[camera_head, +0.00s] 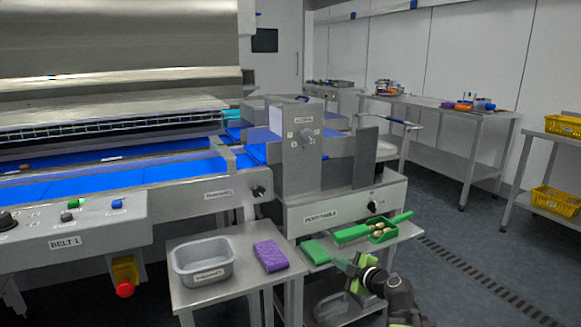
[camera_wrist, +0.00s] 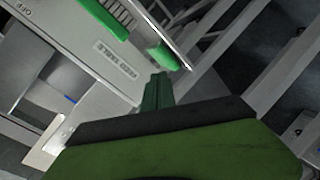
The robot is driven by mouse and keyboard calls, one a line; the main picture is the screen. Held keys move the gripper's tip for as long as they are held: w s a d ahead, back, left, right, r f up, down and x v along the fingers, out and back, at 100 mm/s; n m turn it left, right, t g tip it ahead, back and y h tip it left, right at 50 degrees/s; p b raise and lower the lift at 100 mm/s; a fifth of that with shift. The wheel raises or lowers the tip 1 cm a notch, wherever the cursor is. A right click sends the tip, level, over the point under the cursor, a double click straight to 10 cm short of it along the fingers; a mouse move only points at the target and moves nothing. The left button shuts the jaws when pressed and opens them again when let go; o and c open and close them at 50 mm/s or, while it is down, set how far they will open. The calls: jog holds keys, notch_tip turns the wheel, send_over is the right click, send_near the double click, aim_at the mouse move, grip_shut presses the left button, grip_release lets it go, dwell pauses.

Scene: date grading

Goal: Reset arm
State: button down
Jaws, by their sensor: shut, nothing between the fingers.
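My gripper (camera_head: 345,266) is at the lower middle of the head view, in front of the small steel table's edge. It is at the end of my dark arm, which comes up from the lower right. In the wrist view my gripper (camera_wrist: 157,88) shows as dark green fingers held together, with nothing seen between them. A green block (camera_head: 315,252) lies on the small table just left of and behind my gripper.
A grey tub (camera_head: 203,261) and a purple block (camera_head: 270,255) are on the steel table at left. The feed table machine (camera_head: 345,208) stands behind. Blue belts run left. A floor drain (camera_head: 480,283) crosses the open floor at right.

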jog(key=s+a+f+m+g+h, duration=0.1)
jog(key=s+a+f+m+g, duration=0.1)
jog(key=s+a+f+g, duration=0.3)
jog(key=s+a+f+m+g, duration=0.1)
jog(key=s+a+f+g, duration=0.15)
jog(key=f, duration=0.35)
jog(key=s+d+f+m+g+h, duration=0.55)
jog(key=s+d+m, duration=0.35)
jog(key=s+m, duration=0.4)
notch_tip(320, 180, up, 34)
jog(key=w+m+p, duration=0.1)
jog(key=p, duration=3.3)
jog(key=shift+w, duration=0.25)
jog(key=shift+r, duration=0.1)
